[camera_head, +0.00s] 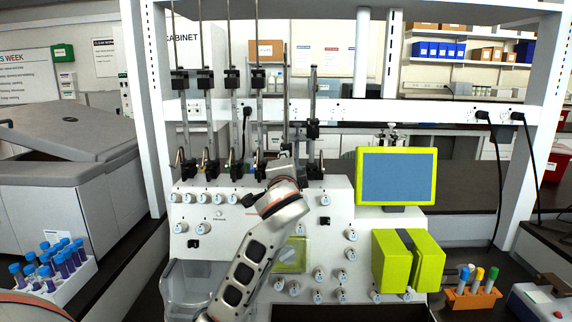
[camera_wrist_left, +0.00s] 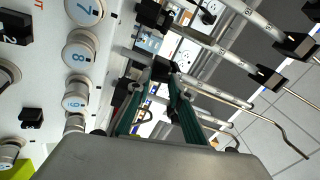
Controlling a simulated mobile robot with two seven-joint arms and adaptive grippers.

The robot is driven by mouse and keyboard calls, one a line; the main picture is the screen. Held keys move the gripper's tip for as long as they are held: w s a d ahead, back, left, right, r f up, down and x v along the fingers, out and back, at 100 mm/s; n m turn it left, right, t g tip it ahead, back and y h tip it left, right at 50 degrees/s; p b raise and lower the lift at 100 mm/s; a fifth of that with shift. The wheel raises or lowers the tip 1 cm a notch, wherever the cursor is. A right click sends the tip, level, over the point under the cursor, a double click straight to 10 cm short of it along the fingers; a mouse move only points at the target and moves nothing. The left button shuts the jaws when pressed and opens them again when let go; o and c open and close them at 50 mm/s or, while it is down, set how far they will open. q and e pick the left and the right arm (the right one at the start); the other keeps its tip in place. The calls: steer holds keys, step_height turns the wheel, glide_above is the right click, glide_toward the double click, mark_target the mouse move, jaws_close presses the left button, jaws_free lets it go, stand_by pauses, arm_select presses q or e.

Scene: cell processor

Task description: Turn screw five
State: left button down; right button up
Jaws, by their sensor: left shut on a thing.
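The cell processor (camera_head: 215,214) is a white machine with numbered round dials and a row of upright metal poles with black clamps. My left gripper (camera_head: 282,158) reaches up in front of it, at the foot of the poles right of the middle. In the left wrist view its two green fingers (camera_wrist_left: 160,82) close together on a small black screw part (camera_wrist_left: 162,67) beside a metal pole. I cannot read a number on this screw. The fingertips partly hide it. In the head view my wrist hides most of it. My right gripper is not in view.
A green-framed screen (camera_head: 396,175) and a lime-green block (camera_head: 407,262) stand to the right. A rack of blue-capped tubes (camera_head: 70,282) stands at the lower left. A small orange rack (camera_head: 472,298) is at the lower right. Neighbouring poles (camera_head: 258,125) stand close to the gripper.

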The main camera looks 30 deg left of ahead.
arm_select(q)
steer(key=shift+m, duration=1.1)
steer(key=c, duration=1.8)
jaws_free()
steer(key=v, duration=1.2)
steer(key=shift+s, duration=0.1)
